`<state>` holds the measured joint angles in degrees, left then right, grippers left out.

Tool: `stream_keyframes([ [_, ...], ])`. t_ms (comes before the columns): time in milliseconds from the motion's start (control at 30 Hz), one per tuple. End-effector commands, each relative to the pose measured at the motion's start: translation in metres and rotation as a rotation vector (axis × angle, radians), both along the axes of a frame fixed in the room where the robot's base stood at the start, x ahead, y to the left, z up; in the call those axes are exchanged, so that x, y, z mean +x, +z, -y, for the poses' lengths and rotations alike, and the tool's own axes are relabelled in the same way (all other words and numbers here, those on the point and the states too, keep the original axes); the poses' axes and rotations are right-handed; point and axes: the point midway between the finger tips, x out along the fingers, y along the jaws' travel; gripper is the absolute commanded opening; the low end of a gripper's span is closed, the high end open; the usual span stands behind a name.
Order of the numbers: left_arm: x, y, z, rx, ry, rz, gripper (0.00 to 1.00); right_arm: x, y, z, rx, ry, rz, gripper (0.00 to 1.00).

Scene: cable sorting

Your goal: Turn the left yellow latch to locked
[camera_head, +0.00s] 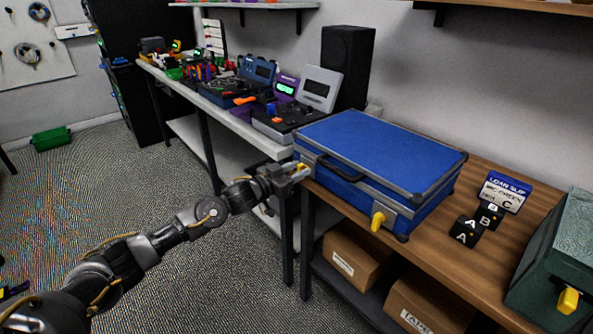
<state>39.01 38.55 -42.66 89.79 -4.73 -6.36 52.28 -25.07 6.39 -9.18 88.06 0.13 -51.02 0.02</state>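A closed blue case (375,150) with grey edges and a black front handle lies on the wooden bench. Its left yellow latch (299,168) is at the front left corner, small and partly covered by my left gripper (297,174). The gripper's fingertips are at the latch, but whether they touch or grip it is too small to tell. The case's right yellow latch (378,221) hangs down on the front near the right corner. My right gripper is not in view.
A green case (550,255) with a yellow latch stands at the right. Black lettered cubes (467,231) and a loan slip card (504,192) sit between the cases. Open cases and tools crowd the white bench (225,115) at left. Cardboard boxes (355,258) fill the lower shelf.

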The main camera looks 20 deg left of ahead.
Motion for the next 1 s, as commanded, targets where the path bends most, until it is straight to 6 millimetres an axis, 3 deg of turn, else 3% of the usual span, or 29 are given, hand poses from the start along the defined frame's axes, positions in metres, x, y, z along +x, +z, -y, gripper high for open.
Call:
stream_keyframes([
  [200,0.0003,0.0001,0.0001,0.000,0.000,0.000,0.36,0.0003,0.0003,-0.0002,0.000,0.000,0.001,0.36],
  [500,0.0002,0.0001,-0.0002,0.000,0.001,0.000,0.00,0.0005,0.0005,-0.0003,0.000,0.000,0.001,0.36],
  [1000,-0.0005,0.0007,0.0007,0.096,0.001,0.056,0.00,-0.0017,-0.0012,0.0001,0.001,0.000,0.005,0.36],
])
